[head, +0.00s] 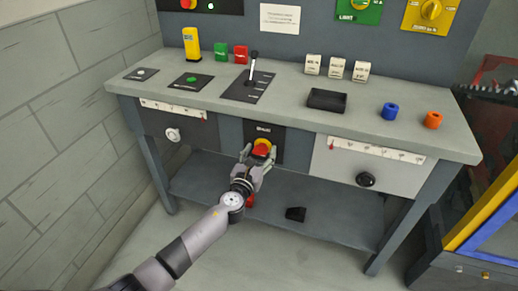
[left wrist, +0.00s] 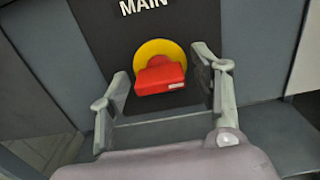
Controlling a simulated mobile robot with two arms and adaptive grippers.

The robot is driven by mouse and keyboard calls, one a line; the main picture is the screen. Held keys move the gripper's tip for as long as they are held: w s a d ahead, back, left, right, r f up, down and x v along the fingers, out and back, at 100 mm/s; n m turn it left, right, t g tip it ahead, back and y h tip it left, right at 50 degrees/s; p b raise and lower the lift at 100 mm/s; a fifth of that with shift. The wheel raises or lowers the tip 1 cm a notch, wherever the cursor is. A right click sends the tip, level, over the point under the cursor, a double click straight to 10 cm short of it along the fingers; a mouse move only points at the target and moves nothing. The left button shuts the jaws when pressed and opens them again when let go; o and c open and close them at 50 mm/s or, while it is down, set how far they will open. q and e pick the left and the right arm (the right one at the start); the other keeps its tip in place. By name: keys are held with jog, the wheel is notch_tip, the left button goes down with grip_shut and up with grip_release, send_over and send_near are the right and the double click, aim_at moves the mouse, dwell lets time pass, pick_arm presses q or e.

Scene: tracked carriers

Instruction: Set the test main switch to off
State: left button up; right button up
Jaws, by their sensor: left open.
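The main switch (head: 262,149) is a red handle on a round yellow plate, set on a black panel (head: 277,137) in the front of the workbench. In the left wrist view the red handle (left wrist: 160,76) is close ahead, with the word MAIN on the panel above it. My left gripper (head: 258,160) is open in front of the switch. Its two fingers stand apart, one on each side of the handle, and I see no clear contact. The right gripper does not show in either view.
Drawers with knobs (head: 365,180) flank the switch. A lower shelf (head: 330,207) lies beneath.

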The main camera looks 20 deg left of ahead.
pick_arm(q)
jog(key=shift+s, duration=0.1)
jog(key=shift+c, duration=0.2)
jog(key=c, duration=1.1)
